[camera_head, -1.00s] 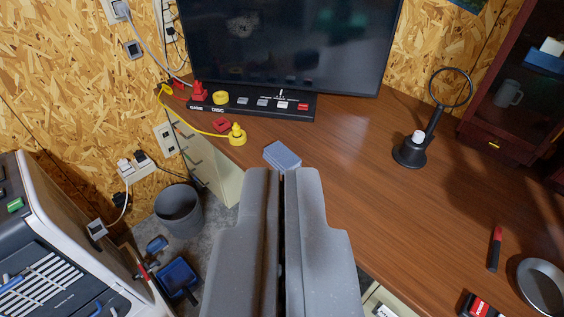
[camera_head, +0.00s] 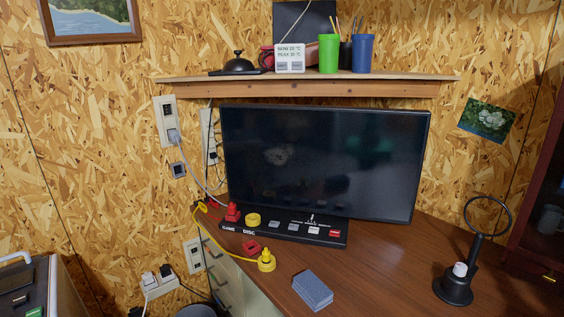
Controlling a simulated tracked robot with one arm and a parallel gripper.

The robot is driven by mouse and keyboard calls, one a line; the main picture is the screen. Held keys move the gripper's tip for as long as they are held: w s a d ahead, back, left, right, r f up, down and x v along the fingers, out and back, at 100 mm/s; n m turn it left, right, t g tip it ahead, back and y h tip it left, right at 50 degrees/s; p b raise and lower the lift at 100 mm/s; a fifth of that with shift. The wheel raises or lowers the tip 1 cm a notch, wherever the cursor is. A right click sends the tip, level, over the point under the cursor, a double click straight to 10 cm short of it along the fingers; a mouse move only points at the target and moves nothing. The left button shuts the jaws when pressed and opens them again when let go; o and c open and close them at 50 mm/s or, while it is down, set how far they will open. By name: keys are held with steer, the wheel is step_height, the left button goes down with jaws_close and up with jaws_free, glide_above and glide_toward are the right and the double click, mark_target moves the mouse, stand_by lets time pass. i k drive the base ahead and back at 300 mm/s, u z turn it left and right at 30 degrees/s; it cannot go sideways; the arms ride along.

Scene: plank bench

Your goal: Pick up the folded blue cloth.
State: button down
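The folded blue cloth (camera_head: 312,290) is a small grey-blue block lying on the brown wooden desk, near the desk's left front part. It sits in front of the black panel and right of a yellow plug. It is fully visible and nothing touches it. My gripper is out of the picture now, so its opening and its distance from the cloth cannot be seen.
A large dark screen (camera_head: 322,165) stands behind a black button panel (camera_head: 290,235). A yellow plug (camera_head: 266,261) with a cord lies left of the cloth. A black ring stand (camera_head: 454,291) is at right. A wall shelf (camera_head: 310,88) holds cups. Desk between cloth and stand is clear.

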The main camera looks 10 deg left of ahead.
mark_target(315, 294)
steer(key=u, duration=2.05)
steer(key=i, duration=1.35)
steer(key=z, duration=2.8)
